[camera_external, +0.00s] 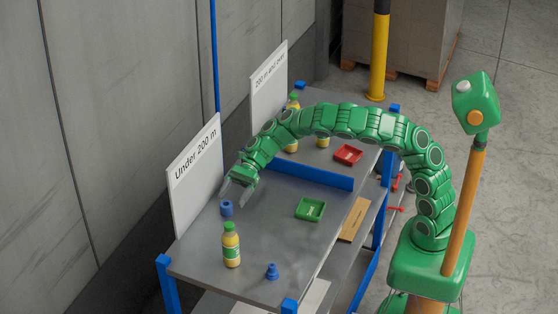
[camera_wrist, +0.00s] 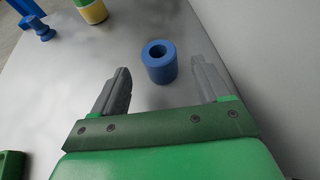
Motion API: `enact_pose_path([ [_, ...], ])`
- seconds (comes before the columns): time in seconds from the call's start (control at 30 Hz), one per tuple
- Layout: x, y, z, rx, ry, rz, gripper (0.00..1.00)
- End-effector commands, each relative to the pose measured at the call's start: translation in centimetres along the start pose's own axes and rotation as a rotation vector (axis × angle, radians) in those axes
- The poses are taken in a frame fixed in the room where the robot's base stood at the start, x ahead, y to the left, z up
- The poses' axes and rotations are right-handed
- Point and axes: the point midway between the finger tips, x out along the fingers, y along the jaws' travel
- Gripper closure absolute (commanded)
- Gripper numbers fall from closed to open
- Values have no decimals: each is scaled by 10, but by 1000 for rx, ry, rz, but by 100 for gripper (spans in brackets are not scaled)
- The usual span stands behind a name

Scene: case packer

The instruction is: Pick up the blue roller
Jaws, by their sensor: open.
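The blue roller (camera_external: 226,208) is a short cylinder with a hole through its middle. It stands upright on the grey table near the white "Under 200 m" sign. In the wrist view the roller (camera_wrist: 161,70) lies ahead of my gripper, in line with the gap between the fingers. My gripper (camera_external: 234,190) is open and empty, just above and behind the roller in the external view. The grey fingers are spread to either side of the roller and do not appear to touch it.
A yellow bottle with a green cap (camera_external: 231,246) and a stepped blue piece (camera_external: 272,271) stand toward the table's near end. A green tray (camera_external: 310,209) sits to the right. A blue divider (camera_external: 310,172) crosses the table; a red tray (camera_external: 347,154) lies beyond. The sign (camera_external: 196,178) borders the left edge.

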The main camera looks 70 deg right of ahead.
Motion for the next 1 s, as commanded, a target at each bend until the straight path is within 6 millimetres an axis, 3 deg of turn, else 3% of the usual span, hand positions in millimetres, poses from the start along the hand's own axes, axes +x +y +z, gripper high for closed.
enact_pose_path([
  [0.7,62,1,6,-1,-1,3,24],
  [1.0,66,0,5,0,0,-1,24],
])
